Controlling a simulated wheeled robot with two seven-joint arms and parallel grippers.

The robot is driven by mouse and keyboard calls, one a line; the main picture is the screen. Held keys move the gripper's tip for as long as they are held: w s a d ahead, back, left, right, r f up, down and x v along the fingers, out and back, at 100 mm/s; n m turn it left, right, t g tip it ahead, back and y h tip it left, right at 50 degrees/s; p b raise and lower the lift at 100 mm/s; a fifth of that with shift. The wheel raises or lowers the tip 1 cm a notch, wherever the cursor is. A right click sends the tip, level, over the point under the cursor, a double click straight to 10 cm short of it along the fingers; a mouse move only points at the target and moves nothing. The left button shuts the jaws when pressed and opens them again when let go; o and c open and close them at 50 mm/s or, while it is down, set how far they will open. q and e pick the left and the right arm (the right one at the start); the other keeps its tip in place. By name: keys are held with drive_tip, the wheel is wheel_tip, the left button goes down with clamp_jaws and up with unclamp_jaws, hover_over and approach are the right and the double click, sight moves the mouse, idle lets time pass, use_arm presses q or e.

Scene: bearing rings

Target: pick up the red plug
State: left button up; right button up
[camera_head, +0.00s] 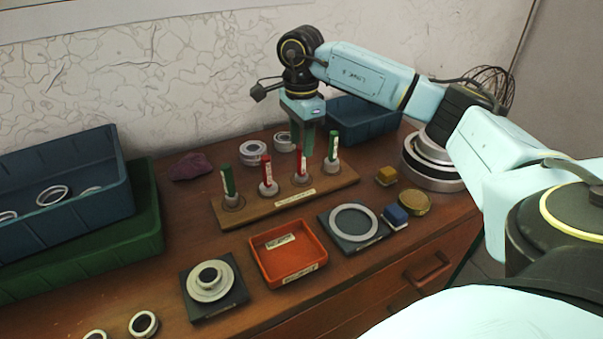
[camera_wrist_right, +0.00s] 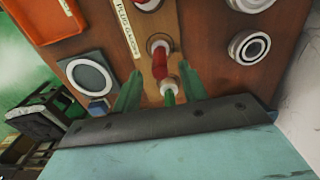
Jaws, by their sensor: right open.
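Two red plugs stand upright in the middle of a wooden rack (camera_head: 330,187): a left red plug (camera_head: 266,170) and a right red plug (camera_head: 301,159). A green plug stands at each end, the left green plug (camera_head: 228,181) and the right green plug (camera_head: 333,147). My right gripper (camera_head: 308,150) is open and points down over the rack, close to the right red plug. In the right wrist view, its fingers (camera_wrist_right: 161,72) appear on either side of a red plug (camera_wrist_right: 160,66), with a green plug (camera_wrist_right: 170,99) nearer the palm. Contact cannot be told. My left gripper is out of view.
An orange tray (camera_head: 265,278) and a dark plate with a ring (camera_head: 353,222) lie in front of the rack. A blue block (camera_head: 396,215) and a yellow block (camera_head: 386,175) are to the right. Blue bins (camera_head: 115,165) (camera_head: 365,125) stand at left and behind.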

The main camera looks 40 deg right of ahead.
sight(301, 175)
drive_tip(key=shift+f+b, duration=0.65)
drive_tip(key=shift+f, duration=2.4)
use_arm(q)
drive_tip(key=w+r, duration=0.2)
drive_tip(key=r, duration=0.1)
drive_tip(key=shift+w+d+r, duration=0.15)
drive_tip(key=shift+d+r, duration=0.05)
use_arm(e)
drive_tip(key=shift+c, duration=0.4)
clamp_jaws()
